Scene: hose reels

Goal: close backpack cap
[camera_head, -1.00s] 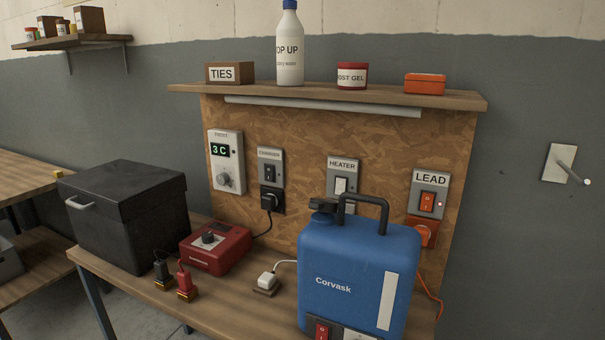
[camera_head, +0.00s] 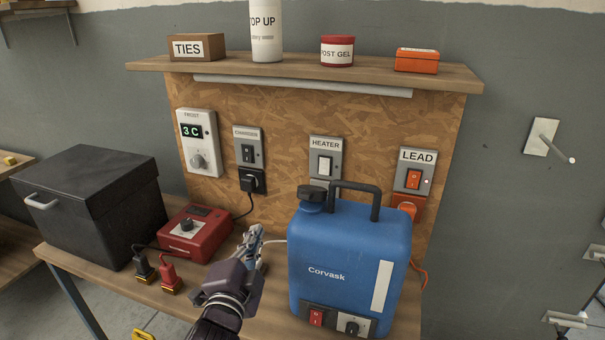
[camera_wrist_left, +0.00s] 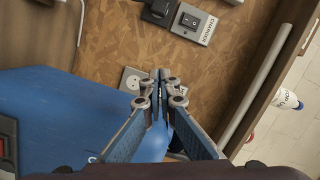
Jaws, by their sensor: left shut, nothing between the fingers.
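The blue backpack tank (camera_head: 345,262), marked Corvask, stands upright on the bench with a black carry handle on top. Its black cap (camera_head: 311,200) sits at the top left corner of the tank; I cannot tell how firmly it is seated. My left gripper (camera_head: 254,233) is shut and empty, left of the tank and lower than the cap, apart from it. In the left wrist view the closed fingertips (camera_wrist_left: 160,76) show before the board, with the blue tank (camera_wrist_left: 50,110) at left. The cap is not clear there. My right gripper is not in view.
A red charger (camera_head: 194,233) and a black box (camera_head: 92,205) stand left of my arm on the wooden bench. Behind are switches on a board, including the heater switch (camera_head: 325,165). A shelf (camera_head: 300,72) with several items overhangs the board.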

